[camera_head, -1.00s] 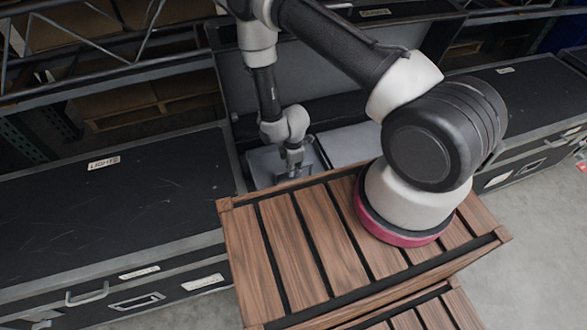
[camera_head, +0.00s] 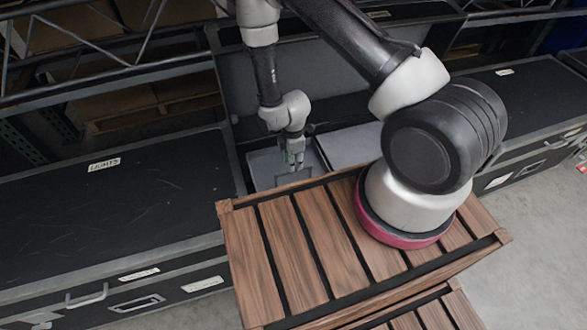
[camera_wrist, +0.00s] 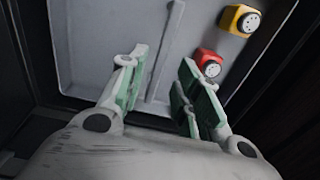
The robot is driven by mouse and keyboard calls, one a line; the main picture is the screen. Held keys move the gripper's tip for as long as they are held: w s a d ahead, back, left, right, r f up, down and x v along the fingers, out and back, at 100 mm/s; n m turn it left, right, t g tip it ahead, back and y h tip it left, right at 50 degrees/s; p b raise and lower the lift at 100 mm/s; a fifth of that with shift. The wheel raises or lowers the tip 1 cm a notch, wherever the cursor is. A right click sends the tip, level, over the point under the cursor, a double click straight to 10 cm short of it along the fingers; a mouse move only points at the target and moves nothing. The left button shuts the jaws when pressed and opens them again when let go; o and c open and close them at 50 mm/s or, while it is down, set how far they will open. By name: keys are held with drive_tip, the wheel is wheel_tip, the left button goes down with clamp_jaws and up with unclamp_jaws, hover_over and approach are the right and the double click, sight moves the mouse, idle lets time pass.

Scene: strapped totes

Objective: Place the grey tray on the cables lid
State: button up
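The grey tray (camera_head: 268,168) lies in an open black case, partly hidden by the wooden crate's edge. In the wrist view the tray (camera_wrist: 88,45) has a raised grey divider bar, with a red item (camera_wrist: 207,62) and a yellow item (camera_wrist: 240,19) on its right side. My gripper (camera_head: 296,160) is above the tray. In the wrist view my gripper (camera_wrist: 163,62) is open, its green-padded fingers apart on either side of the bar's line. Contact with the bar cannot be told. No label reading cables is legible.
A slatted wooden crate (camera_head: 287,250) stands in front. A closed black case (camera_head: 110,215) labelled LIGHTS is at left. Another closed black case (camera_head: 520,90) is at right, its label too small to read. A pale grey panel (camera_head: 350,146) lies beside the tray. Truss bars cross behind.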

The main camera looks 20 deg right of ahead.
wheel_tip(320, 180, up, 5)
drive_tip(key=shift+r, duration=0.1)
drive_tip(key=shift+o, duration=0.6)
drive_tip(key=shift+r, duration=0.2)
drive_tip(key=f, duration=0.4)
drive_tip(key=shift+w+a, duration=0.1)
drive_tip(key=shift+a, duration=0.15)
drive_tip(key=f, duration=0.7)
drive_tip(key=shift+d+f, duration=0.25)
drive_tip(key=shift+f, duration=0.1)
clamp_jaws()
